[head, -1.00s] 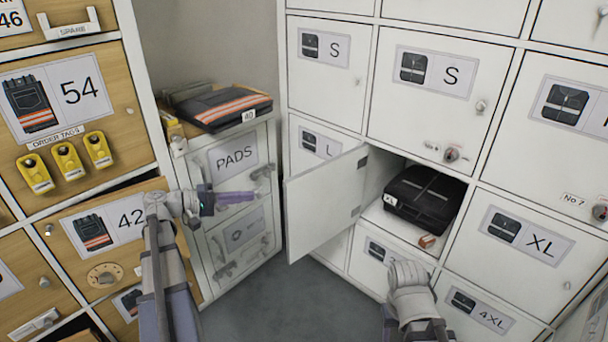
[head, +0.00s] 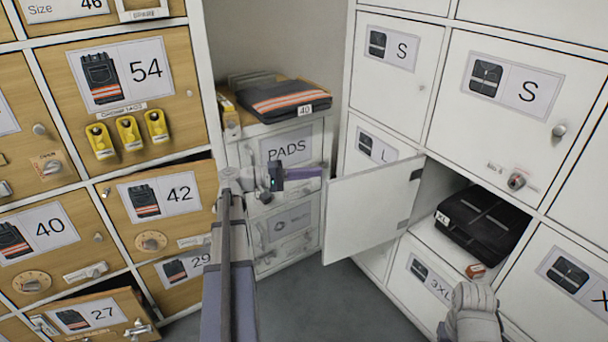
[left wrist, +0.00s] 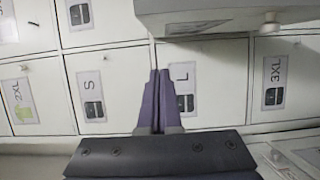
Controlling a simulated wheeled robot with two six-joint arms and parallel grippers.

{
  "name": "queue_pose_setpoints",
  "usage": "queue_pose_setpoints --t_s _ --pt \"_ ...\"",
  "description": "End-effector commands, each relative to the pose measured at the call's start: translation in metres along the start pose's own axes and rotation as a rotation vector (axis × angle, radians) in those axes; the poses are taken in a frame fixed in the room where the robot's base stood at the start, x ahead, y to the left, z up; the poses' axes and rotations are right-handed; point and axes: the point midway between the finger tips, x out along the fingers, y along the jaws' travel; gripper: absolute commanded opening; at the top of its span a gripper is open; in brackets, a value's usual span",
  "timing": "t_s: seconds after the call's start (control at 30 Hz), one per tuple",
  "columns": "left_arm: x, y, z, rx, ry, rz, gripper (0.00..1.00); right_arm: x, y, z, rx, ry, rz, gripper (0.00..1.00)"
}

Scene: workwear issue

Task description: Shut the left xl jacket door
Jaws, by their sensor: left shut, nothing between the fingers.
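The white locker door (head: 372,208) stands wide open in the head view, hinged on its right side. Its blank inner face shows, and its label side is hidden. Inside the compartment lies a folded black jacket (head: 484,226) with an XL tag. My left gripper (head: 318,173) is shut and empty, its purple tips close to the door's free upper edge; I cannot tell if they touch. In the left wrist view the shut fingers (left wrist: 158,78) point at locker fronts, with a pale knobbed panel (left wrist: 225,12), probably this door, close above. My right wrist is at the lower right; its fingers are not clear.
A PADS cabinet (head: 287,150) with folded clothing (head: 285,98) on top stands behind my left gripper. Wooden lockers (head: 150,90) fill the left side. Grey floor (head: 310,300) is free below the door.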

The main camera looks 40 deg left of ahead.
Motion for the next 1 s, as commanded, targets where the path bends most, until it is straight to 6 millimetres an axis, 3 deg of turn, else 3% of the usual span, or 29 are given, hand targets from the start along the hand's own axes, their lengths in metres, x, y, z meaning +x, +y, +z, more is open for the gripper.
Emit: queue_pose_setpoints --t_s 0.1,0.27,0.5,1.0 --pt "0.026 0.0 0.001 0.0 -0.004 0.0 0.0 0.0 0.0 0.0 0.0 0.0 0.0 0.5" --pt "0.052 0.0 0.006 0.0 -0.002 0.0 0.0 0.0 0.0 0.0 0.0 0.0 0.0 0.5" --pt "0.057 0.0 0.034 0.0 0.0 0.0 0.0 0.0 0.0 0.0 0.0 0.0 0.0 0.5" --pt "0.058 0.0 0.039 0.0 0.0 0.0 0.0 0.0 0.0 0.0 0.0 0.0 0.0 0.5"
